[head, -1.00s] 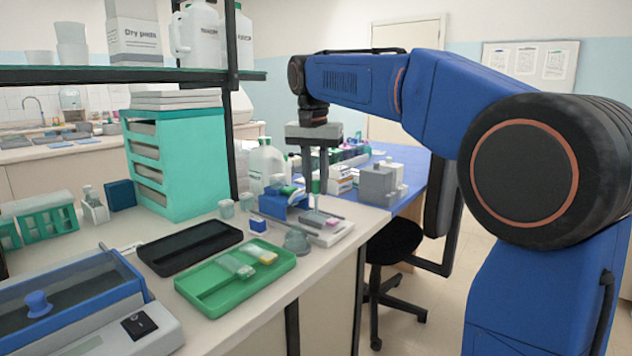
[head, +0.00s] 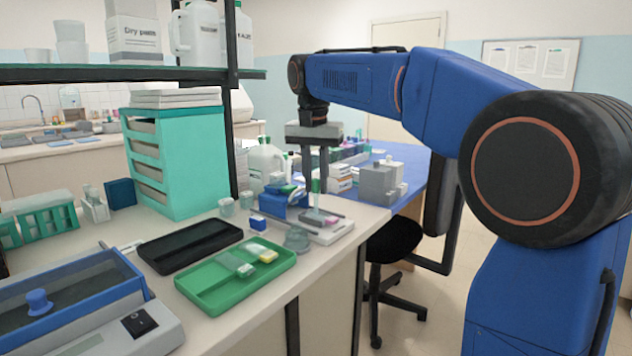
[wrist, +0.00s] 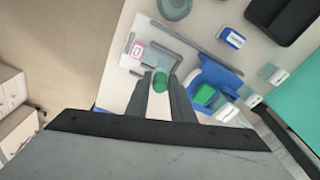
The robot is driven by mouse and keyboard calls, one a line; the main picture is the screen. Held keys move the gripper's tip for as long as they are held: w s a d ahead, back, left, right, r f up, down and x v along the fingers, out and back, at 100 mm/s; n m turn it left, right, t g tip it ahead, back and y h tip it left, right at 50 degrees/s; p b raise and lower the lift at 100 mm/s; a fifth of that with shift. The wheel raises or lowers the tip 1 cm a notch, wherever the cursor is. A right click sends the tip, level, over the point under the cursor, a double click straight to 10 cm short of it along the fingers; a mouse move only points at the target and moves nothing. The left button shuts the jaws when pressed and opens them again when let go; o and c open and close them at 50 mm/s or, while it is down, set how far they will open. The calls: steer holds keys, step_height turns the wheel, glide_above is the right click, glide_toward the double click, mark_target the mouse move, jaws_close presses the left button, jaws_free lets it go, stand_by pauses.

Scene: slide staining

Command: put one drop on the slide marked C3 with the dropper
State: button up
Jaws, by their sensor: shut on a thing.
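My gripper (head: 316,180) is shut on a dropper, whose green top (wrist: 160,83) shows between the fingers in the wrist view. The green part (head: 316,187) also shows below the fingers in the head view. The dropper hangs roughly upright over a white board (head: 333,236) with a grey piece (wrist: 172,42) on it. A slide label with a pink frame (wrist: 138,50) lies on the board just beside the dropper in the wrist view; its marking is too small to read. The dropper's tip and any gap below it cannot be made out.
A blue holder (wrist: 214,75) with a green piece stands close beside the dropper. A small blue-and-white box (wrist: 231,38) and a round grey dish (wrist: 174,8) are nearby. A green tray (head: 205,299) and black tray (head: 165,262) lie left. The bench edge is close on the right.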

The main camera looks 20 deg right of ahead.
steer(key=shift+r, duration=3.5)
